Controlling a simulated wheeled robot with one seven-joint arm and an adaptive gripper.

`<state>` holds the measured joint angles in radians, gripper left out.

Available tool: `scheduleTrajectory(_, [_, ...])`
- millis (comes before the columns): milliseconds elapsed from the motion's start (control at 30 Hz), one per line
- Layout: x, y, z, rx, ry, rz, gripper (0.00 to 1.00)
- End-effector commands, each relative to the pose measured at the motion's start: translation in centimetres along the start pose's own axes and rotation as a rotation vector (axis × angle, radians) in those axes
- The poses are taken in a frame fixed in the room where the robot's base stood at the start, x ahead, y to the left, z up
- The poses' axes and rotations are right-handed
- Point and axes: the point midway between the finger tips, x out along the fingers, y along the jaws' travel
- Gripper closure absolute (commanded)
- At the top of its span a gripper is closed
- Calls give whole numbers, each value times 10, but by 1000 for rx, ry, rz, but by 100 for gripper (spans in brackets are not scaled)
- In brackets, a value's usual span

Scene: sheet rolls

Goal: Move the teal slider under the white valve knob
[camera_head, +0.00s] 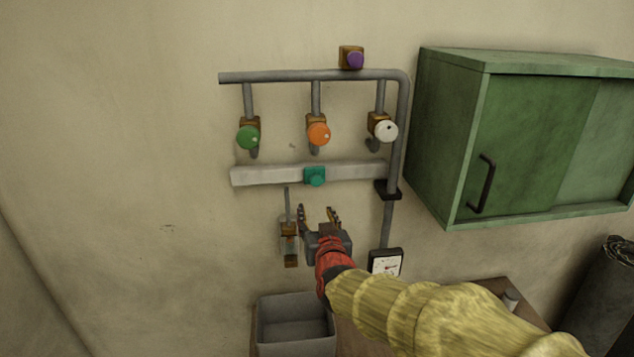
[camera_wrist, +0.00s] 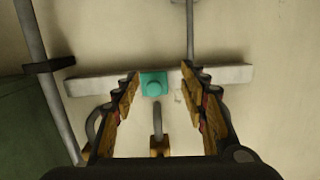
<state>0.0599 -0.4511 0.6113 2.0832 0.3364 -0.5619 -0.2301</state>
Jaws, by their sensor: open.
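The teal slider (camera_head: 315,177) sits on a pale horizontal rail (camera_head: 262,175), below the orange valve knob (camera_head: 318,134). The white valve knob (camera_head: 386,131) is farther right, above the rail's right end. My gripper (camera_head: 318,213) is open and empty, a little below the slider in the head view. In the wrist view, the teal slider (camera_wrist: 153,84) appears between my two spread fingers (camera_wrist: 161,76), nearer the left one; I see no contact. The wrist view is turned over, with the cabinet side at left.
A green valve knob (camera_head: 248,137) is at left and a purple knob (camera_head: 355,60) is on top of the grey pipe (camera_head: 300,76). A green cabinet (camera_head: 530,140) stands out at right. A gauge (camera_head: 386,262) and a grey bin (camera_head: 295,325) are below.

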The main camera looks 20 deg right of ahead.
Motion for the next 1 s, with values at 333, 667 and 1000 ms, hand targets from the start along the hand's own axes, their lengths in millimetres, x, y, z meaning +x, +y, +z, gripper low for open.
scheduleTrajectory(333, [7, 11, -40, -32, 135, 42, 57])
scheduleTrajectory(667, [52, 12, -46, -31, 133, 40, 57])
scheduleTrajectory(1000, [74, 13, -49, -31, 135, 40, 57])
